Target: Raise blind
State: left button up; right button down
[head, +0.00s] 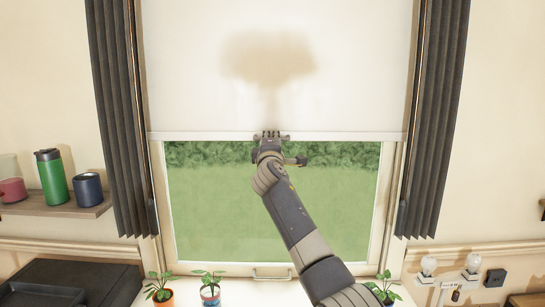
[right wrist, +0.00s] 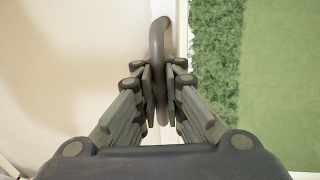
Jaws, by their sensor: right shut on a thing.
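The white roller blind (head: 200,70) covers the upper part of the window, and its bottom bar (head: 350,136) is level across the frame. Below it the lower window is open to view. My right gripper (head: 270,138) is at the middle of the bottom bar. In the right wrist view my right gripper (right wrist: 158,85) is shut on a dark curved pull handle (right wrist: 158,40) at the blind's lower edge. The gripper hides most of the handle in the head view. My left gripper is not in view.
Dark curtains (head: 120,120) hang on both sides. Potted plants (head: 210,290) stand on the sill by a window handle (head: 271,273). A shelf (head: 60,208) with a green tumbler (head: 51,180) and cups is at the left.

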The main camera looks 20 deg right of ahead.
notch_tip(320, 180, up, 5)
jog(key=shift+r+p, duration=0.2)
jog(key=shift+p, duration=0.95)
jog(key=shift+r, duration=0.45)
jog(key=c, duration=1.9)
grip_release()
jog(key=shift+r, duration=0.1)
jog(key=shift+o, duration=1)
jog(key=shift+s+a+r, duration=0.1)
jog(key=shift+s, duration=0.15)
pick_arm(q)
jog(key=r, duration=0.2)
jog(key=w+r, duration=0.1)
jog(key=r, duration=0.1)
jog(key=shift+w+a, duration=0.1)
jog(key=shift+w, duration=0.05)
pick_arm(e)
jog(key=shift+f, duration=0.2)
jog(key=v, duration=1.2)
jog(key=shift+r, duration=0.1)
